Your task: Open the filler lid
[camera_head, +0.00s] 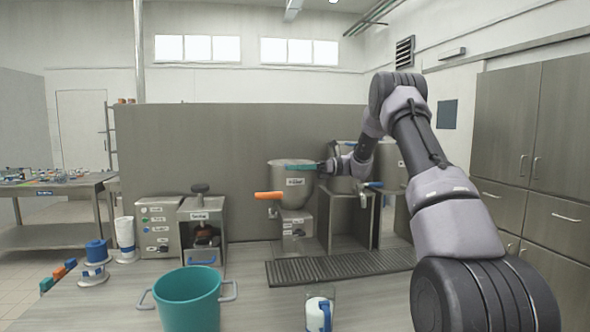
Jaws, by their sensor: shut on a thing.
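The filler (293,199) is a grey metal machine with a round hopper, standing at the back of the table near the middle of the head view. An orange handle (269,196) sticks out to its left. A teal handle (298,167) lies across the upper right of the hopper, at lid height. My gripper (322,167) comes in from the right and is shut on the teal handle's right end. The lid itself is small and seen nearly edge-on, so I cannot tell how far it is open.
A teal pot (188,301) stands at the front left. A white and blue jug (318,313) is at the front centre. A dark drip grate (335,266) lies before the filler. Grey machines (160,226) stand left. A grey partition (215,135) is behind.

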